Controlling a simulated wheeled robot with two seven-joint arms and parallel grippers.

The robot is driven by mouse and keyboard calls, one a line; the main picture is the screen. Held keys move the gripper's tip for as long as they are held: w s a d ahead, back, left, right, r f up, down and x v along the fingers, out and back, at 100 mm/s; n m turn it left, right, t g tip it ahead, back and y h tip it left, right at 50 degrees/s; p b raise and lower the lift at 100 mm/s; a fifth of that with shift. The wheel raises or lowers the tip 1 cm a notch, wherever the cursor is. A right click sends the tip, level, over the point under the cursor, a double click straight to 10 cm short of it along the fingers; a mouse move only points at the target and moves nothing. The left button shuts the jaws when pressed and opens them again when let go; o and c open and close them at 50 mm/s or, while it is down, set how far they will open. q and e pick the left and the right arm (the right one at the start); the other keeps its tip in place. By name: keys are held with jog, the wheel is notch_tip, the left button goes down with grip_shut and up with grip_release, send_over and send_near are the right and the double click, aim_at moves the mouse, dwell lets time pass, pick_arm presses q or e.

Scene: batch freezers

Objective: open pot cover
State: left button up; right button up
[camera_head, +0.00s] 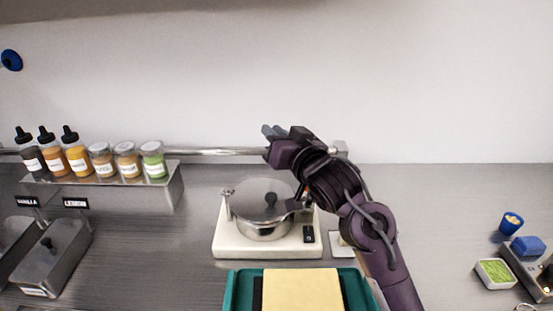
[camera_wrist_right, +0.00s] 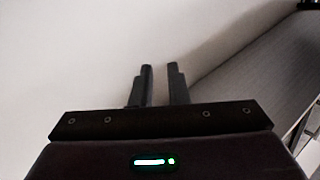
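A steel pot (camera_head: 263,229) stands on a white cooker base (camera_head: 228,241) at the middle of the counter. My right gripper (camera_head: 272,131) is above and behind the pot, pointing toward the wall, and holds nothing. In the right wrist view the two fingers (camera_wrist_right: 161,80) stand a small gap apart with nothing between them. My right arm hides part of the area right of the pot. My left gripper is not in view.
A green tray (camera_head: 233,293) with a yellow board (camera_head: 302,290) lies in front of the pot. A steel shelf (camera_head: 170,187) with several bottles and jars is at left. A rail (camera_head: 215,151) runs along the wall. A container of green food (camera_head: 495,272) is at right.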

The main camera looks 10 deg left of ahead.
jog(key=d+f+m, duration=0.1)
jog(key=f+m, duration=0.1)
jog(key=f, duration=0.1)
jog(key=s+d+f+m+p, duration=0.1)
jog(key=d+f+m, duration=0.1)
jog(key=s+d+f+m, duration=0.1)
jog(key=f+m, duration=0.1)
jog(key=f, duration=0.1)
jog(key=shift+s+d+f, duration=0.15)
jog(key=shift+s+f, duration=0.1)
jog(key=shift+f, duration=0.05)
grip_shut()
jog(key=m+p, duration=0.2)
jog(key=m, duration=0.5)
send_near(284, 197)
notch_tip(284, 197, up, 3)
jog(key=s, duration=0.3)
jog(key=p+x, duration=0.2)
jog(key=x, duration=0.7)
jog(key=shift+w+f+p, duration=0.15)
jog(key=shift+w+p, duration=0.15)
jog(key=shift+w, duration=0.15)
jog(key=shift+s+t, duration=0.1)
jog(key=shift+t, duration=0.2)
